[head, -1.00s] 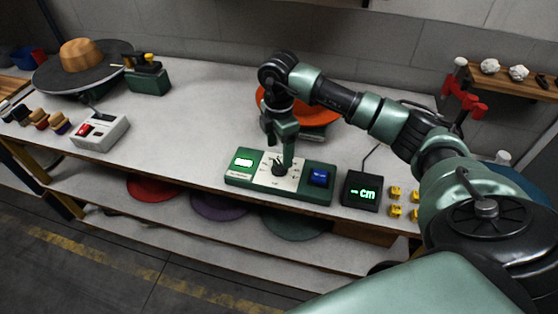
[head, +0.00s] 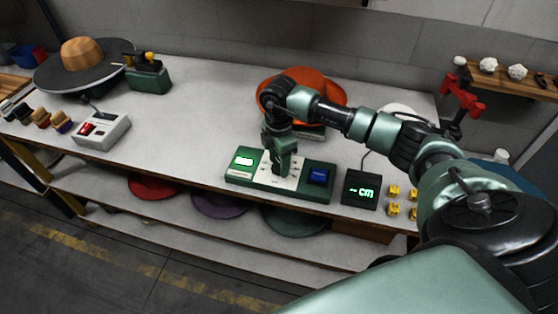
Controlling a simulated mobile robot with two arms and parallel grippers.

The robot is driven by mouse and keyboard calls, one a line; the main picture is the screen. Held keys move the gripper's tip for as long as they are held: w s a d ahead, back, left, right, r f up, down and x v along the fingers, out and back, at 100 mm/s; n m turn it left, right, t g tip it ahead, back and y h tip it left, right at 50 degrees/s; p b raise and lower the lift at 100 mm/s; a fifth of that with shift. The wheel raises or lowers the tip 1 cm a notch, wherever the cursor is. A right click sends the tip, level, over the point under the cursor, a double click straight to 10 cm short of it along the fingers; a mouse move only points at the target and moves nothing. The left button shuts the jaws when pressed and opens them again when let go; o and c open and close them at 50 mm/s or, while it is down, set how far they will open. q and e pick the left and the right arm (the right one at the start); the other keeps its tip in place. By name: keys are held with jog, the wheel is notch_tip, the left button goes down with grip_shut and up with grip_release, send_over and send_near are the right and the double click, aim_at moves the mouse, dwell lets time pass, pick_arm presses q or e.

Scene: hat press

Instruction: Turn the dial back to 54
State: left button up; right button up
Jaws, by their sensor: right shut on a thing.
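The green control box (head: 308,194) sits at the table's front edge. It has a white dial plate (head: 268,181), a lit green display (head: 244,161) on the left and a blue button (head: 318,176) on the right. My right gripper (head: 281,173) points down over the middle of the plate and is shut on the dial. The gripper hides the dial and its pointer, and the display's digits are too small to read. My left gripper is not in view.
A black readout (head: 361,190) showing "-- cm" and several yellow blocks (head: 394,190) stand right of the box. An orange-red hat (head: 325,93) lies behind my right arm. A grey switch box (head: 101,131) stands left. The table between is clear.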

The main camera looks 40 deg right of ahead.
jog(key=n+b, duration=0.2)
jog(key=n, duration=0.1)
jog(key=n+b, duration=0.1)
jog(key=n, duration=0.2)
jog(key=shift+n+b, duration=0.3)
jog(key=shift+b, duration=0.1)
jog(key=n+b, duration=0.1)
jog(key=n, duration=0.2)
jog(key=shift+b, duration=0.4)
jog(key=shift+n+b, duration=0.5)
jog(key=shift+n, duration=0.8)
jog(key=shift+r, duration=0.1)
jog(key=o, duration=1.4)
jog(key=shift+c, duration=0.2)
